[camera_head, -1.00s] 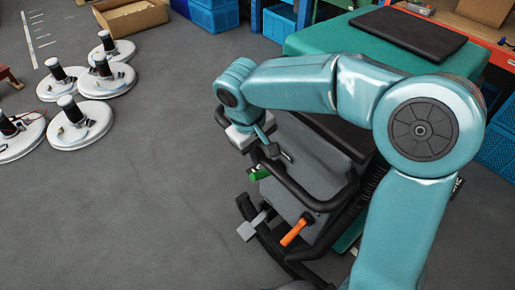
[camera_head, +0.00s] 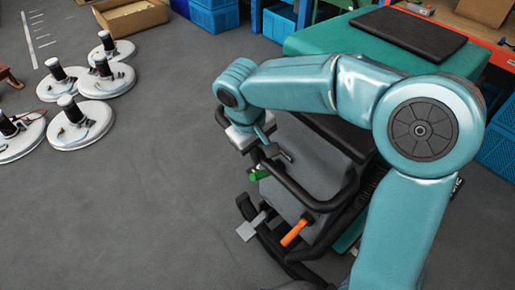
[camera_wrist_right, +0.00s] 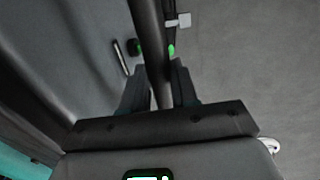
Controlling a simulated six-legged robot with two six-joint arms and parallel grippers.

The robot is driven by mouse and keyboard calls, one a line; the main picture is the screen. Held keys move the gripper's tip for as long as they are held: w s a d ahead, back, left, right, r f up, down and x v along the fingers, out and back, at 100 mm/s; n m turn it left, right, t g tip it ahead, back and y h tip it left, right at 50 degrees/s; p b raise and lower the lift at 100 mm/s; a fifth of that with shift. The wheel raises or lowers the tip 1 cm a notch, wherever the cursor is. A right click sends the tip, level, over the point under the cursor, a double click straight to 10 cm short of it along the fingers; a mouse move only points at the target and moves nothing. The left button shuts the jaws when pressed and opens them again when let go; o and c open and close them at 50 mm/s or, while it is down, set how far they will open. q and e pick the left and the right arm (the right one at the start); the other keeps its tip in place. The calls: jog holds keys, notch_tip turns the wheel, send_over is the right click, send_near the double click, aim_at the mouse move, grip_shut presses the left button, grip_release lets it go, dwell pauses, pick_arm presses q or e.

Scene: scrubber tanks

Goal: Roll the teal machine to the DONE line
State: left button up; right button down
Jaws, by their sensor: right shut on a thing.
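The teal machine (camera_head: 335,43) stands at the centre right, with a black pad on its teal top, a grey rear panel and a black handle bar (camera_head: 300,190). An orange lever and a green grip show on its rear. My right gripper (camera_head: 272,152) is at the upper left of the handle bar. In the right wrist view my right gripper (camera_wrist_right: 160,90) has its fingers on either side of the black bar, shut on it. My right arm hides part of the machine. My left gripper is not in view. No DONE lettering is readable.
A white line with tick marks (camera_head: 37,40) lies on the floor at the far left. Several round white discs with black motors (camera_head: 100,80) lie at the left. A cardboard box (camera_head: 130,15) and blue crates (camera_head: 212,15) stand at the back. The grey floor left of the machine is clear.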

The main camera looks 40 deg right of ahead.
dwell(0.3)
jog(key=shift+w+d+r, duration=0.1)
jog(key=shift+d+r, duration=0.15)
jog(key=shift+d, duration=0.55)
jog(key=shift+w+d+f, duration=0.1)
jog(key=shift+d+f, duration=0.15)
jog(key=shift+d, duration=0.5)
jog(key=c, duration=0.9)
grip_release()
jog(key=shift+a, duration=0.25)
jog(key=shift+a, duration=0.25)
